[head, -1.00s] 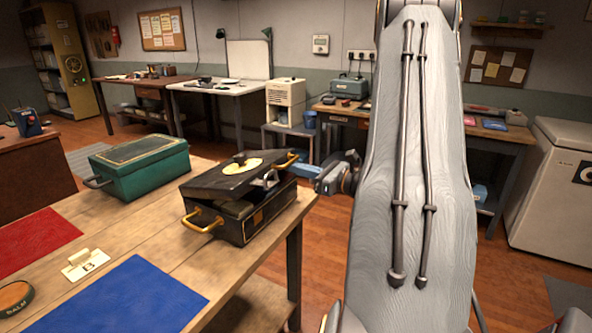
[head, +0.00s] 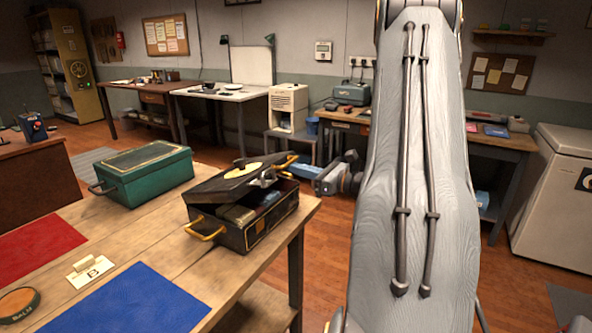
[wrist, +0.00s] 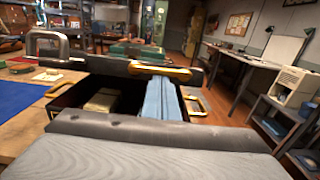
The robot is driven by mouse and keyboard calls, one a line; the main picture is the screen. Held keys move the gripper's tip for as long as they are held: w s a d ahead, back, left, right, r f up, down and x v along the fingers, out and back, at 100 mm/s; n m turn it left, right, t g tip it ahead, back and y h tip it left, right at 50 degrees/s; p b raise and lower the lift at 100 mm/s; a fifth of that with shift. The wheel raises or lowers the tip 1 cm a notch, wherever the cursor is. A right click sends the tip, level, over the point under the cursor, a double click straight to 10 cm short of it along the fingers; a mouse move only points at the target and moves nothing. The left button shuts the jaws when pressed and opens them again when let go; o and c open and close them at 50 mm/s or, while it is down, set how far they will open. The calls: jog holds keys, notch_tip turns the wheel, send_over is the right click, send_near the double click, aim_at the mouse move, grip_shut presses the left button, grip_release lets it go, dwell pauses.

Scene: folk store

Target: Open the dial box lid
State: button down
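The dial box (head: 262,225) is a black box with brass handles, standing near the right end of the wooden table. Its black lid (head: 215,187), with a yellow dial (head: 243,171) on top, is raised and tilted, with a clear gap over the front. A tan bundle (wrist: 101,102) and a blue bundle (wrist: 160,99) show inside.
A green box (head: 145,175) stands left of the dial box. A red mat (head: 35,243), a blue mat (head: 130,303), a card marked B (head: 90,272) and a round tin (head: 17,304) lie on the table (head: 150,240). Open floor lies beyond its right edge.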

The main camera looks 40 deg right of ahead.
aim_at(291, 156)
jog(key=shift+r, duration=0.1)
jog(key=shift+w+a+r+p, duration=0.1)
jog(key=shift+w+r+p, duration=0.1)
jog(key=shift+r+p, duration=0.3)
jog(key=shift+w+a+r+p, duration=0.1)
jog(key=shift+w+r+p, duration=0.1)
jog(key=shift+r, duration=0.45)
jog(key=shift+w+a+r+p, duration=0.1)
jog(key=shift+w+r+p, duration=0.2)
jog(key=shift+r, duration=0.3)
jog(key=shift+w+a+r+p, duration=0.1)
jog(key=shift+w+r+p, duration=0.2)
jog(key=shift+r, duration=0.35)
